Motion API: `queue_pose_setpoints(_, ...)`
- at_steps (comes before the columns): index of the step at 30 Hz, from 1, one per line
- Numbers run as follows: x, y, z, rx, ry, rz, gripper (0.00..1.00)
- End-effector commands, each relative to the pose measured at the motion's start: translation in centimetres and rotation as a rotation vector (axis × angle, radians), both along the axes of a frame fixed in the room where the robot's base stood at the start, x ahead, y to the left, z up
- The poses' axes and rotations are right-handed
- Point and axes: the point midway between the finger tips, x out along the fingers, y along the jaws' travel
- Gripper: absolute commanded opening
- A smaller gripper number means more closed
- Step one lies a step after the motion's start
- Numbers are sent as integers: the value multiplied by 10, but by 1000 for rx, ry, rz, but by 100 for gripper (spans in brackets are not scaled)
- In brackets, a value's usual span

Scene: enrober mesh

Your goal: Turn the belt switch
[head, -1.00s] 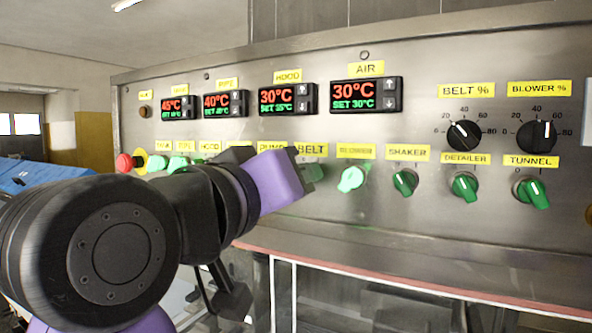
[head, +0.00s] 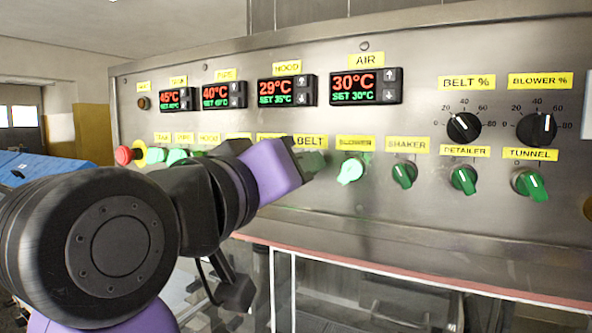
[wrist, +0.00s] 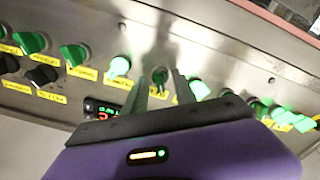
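The belt switch (wrist: 160,75) is a small knob on the steel panel. In the wrist view it appears between the two fingertips of my gripper (wrist: 162,78). In the head view the yellow BELT label (head: 310,142) shows, but my gripper (head: 312,161) covers the switch beneath it. My gripper is open, with a visible gap between the fingers. I cannot tell whether the fingers touch the knob, nor which way the knob points.
A green blower switch (head: 350,170) sits just right of my gripper, then the shaker (head: 404,174), detailer (head: 464,180) and tunnel (head: 530,184) switches. Displays and two black dials (head: 464,128) are above. A red emergency button (head: 124,155) is at the left. A red-edged ledge (head: 420,278) runs below.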

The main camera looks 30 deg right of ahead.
Motion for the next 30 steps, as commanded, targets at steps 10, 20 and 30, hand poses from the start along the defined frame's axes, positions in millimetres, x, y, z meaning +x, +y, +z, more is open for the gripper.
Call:
queue_pose_setpoints(10, -23, 33, -3, 0, -1, 4, 33)
queue_pose_setpoints(20, -45, 62, -1, 1, -1, 0, 33)
queue_pose_setpoints(30, -46, 63, 0, 2, -2, 0, 33)
